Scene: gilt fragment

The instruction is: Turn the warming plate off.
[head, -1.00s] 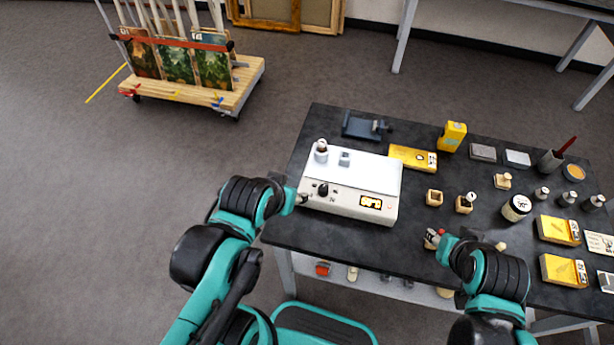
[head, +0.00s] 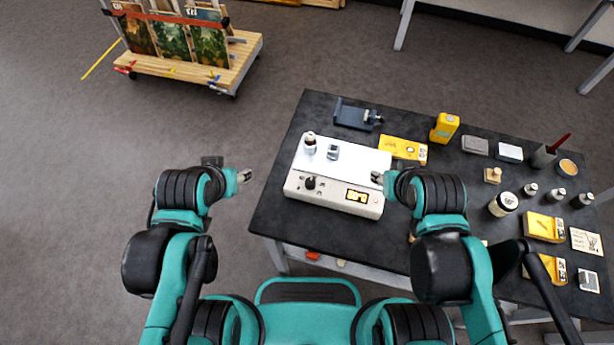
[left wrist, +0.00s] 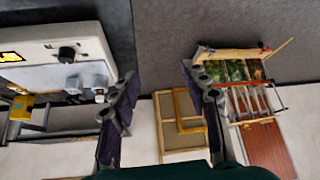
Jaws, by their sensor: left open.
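The warming plate (head: 342,158) is a white box on the black table, with a dark knob (head: 311,183) and a lit amber display (head: 357,196) on its front; the display is too small to read. A bottle (head: 310,143) and a small grey block (head: 333,152) stand on its top. My left gripper (head: 244,176) is open and empty, left of the plate and apart from it. In the left wrist view the knob (left wrist: 67,53) lies left of the open fingers (left wrist: 163,98). My right gripper (head: 377,177) is at the plate's right front; its jaws are unclear.
Yellow boxes (head: 403,147), jars (head: 503,204) and small blocks crowd the table's right side. A dark blue stand (head: 358,115) sits behind the plate. A wooden cart (head: 190,65) with paintings stands at the far left. The floor between cart and table is clear.

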